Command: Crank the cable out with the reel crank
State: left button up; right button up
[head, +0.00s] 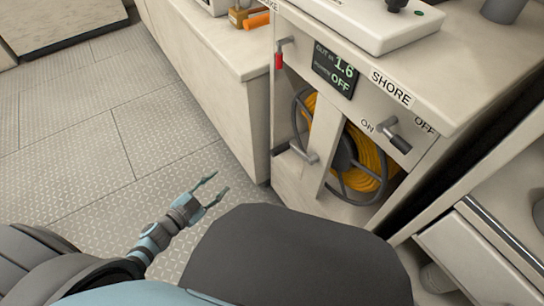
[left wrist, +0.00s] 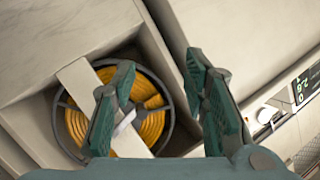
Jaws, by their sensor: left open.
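The cable reel (head: 365,188) with orange-yellow cable (head: 372,150) sits inside an opening in the cream cabinet, behind a post. A grey reel crank (head: 304,152) sticks out in front of the post. A display (head: 335,70) reads 1.6 and OFF. My left gripper (head: 221,182) is open and empty, in front of the cabinet, left of the crank and apart from it. The left wrist view shows the reel (left wrist: 77,125) beyond my open fingers (left wrist: 160,65); one finger hides part of it. A pale piece behind that finger may be the crank. My right gripper is out of view.
A black-tipped lever (head: 397,140) sits between the ON and OFF labels under SHORE. A red-tipped lever (head: 279,55) is at the cabinet's upper left. A drawer unit (head: 480,255) stands at right. The plated floor (head: 80,165) at left is clear.

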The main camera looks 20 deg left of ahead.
aim_at(276, 152)
pick_arm(q)
jog(key=w+d+r+m+h+b, duration=0.1)
jog(key=d+r+m+h, duration=0.6)
jog(key=r, duration=0.1)
jog(key=shift+n+g, duration=0.3)
jog(key=shift+g, duration=0.1)
jog(key=b+x, duration=0.2)
jog(key=x, duration=1)
jog(key=shift+w+b, duration=0.3)
jog(key=shift+w+d, duration=0.35)
jog(key=shift+w, duration=0.05)
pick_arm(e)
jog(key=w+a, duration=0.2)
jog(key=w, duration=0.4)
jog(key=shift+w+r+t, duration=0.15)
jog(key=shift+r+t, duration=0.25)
pick_arm(q)
jog(key=shift+c, duration=0.5)
grip_shut()
